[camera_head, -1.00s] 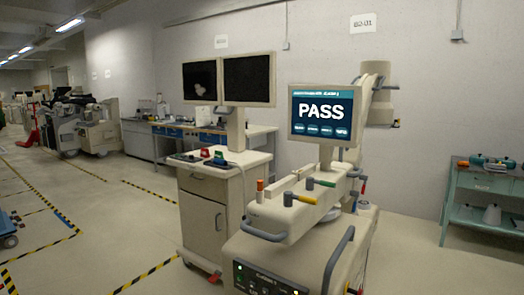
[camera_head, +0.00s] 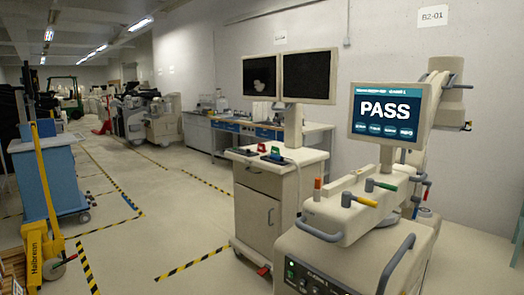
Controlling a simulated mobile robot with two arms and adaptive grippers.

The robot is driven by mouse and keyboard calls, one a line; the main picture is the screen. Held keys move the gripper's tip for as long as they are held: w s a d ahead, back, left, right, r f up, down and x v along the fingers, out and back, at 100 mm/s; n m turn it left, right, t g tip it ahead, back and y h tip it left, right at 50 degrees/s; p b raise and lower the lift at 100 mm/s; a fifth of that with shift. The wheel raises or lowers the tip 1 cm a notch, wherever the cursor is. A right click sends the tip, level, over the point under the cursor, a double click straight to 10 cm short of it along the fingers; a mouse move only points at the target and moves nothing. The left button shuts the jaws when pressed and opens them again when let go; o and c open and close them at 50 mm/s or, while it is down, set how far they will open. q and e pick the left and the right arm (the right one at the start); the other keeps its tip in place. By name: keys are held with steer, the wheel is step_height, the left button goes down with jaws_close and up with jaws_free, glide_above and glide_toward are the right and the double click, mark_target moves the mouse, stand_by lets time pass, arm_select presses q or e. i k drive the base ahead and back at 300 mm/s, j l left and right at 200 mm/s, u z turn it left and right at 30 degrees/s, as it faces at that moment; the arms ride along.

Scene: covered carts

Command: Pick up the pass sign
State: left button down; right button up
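A monitor (camera_head: 388,135) on the beige machine at the right shows the word PASS in white on dark blue. No separate sign marked "pass" can be made out. Neither of my grippers is in view.
The beige machine (camera_head: 340,250) stands right of the cart, close in front. A blue cart (camera_head: 48,180) and a yellow pallet jack (camera_head: 45,215) stand at the left. Open floor (camera_head: 160,225) with yellow-black tape lies between. A workbench (camera_head: 215,130) is along the back wall.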

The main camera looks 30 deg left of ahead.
mark_target(274, 150)
steer(key=i+j, duration=0.15)
steer(key=j, duration=0.25)
steer(key=i+j, duration=0.15)
steer(key=j, duration=0.2)
steer(key=i+j+z, duration=0.1)
steer(key=j, duration=0.3)
steer(key=i+j, duration=0.2)
steer(key=j, duration=0.2)
steer(key=i+j, duration=0.15)
steer(key=j, duration=0.25)
steer(key=i+j+z, duration=0.1)
steer(key=j, duration=0.25)
steer(key=i+j, duration=0.15)
steer(key=j, duration=0.25)
steer(key=i+j, duration=0.15)
steer(key=j, duration=0.25)
